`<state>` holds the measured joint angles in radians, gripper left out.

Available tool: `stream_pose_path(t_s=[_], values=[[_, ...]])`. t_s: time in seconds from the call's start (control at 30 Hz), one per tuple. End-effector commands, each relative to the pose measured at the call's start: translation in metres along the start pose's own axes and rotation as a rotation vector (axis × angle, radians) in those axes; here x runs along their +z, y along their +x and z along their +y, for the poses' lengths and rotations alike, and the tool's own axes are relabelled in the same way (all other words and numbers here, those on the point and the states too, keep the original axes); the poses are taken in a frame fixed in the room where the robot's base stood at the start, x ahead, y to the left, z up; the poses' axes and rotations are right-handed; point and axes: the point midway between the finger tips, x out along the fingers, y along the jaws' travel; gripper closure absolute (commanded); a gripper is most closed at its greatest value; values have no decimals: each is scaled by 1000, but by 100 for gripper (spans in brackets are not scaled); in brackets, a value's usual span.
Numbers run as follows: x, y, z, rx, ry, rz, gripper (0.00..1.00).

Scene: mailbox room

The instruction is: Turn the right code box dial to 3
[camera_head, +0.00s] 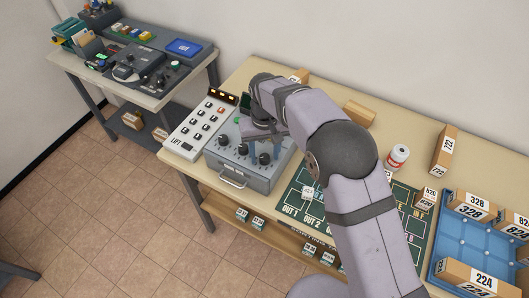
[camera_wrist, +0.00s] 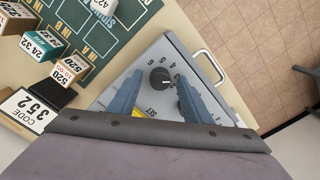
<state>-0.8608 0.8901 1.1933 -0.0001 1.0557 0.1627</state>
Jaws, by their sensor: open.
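The grey code box (camera_head: 240,180) stands on the bench with several black dials on its top. The right dial (camera_head: 264,160) shows beside my gripper (camera_head: 262,145), which hangs over the right part of the box. In the wrist view, a round black dial (camera_wrist: 160,77) lies between the tips of my open gripper (camera_wrist: 162,90), apart from both fingers. The numbers 4, 5 and 6 show around it. The rest of its scale is hidden or unclear, and I cannot tell its setting. A code card reading 352 (camera_wrist: 30,108) shows at the left.
A keypad panel marked LIFT (camera_head: 198,125) is left of the box. A green OUT/IN mat (camera_head: 295,200) lies to its right, with numbered blocks around it. A blue tray (camera_head: 470,235) and a can (camera_head: 397,157) stand farther right. The box's handle (camera_head: 233,182) juts out in front.

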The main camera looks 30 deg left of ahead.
Motion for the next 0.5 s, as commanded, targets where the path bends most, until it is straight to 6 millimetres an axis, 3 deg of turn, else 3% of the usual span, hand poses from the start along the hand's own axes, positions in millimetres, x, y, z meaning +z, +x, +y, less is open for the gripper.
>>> stream_pose_path(t_s=[0.23,0.5], values=[[-1,-12,0,0,0,2,55],[-1,-48,0,-1,0,4,55]])
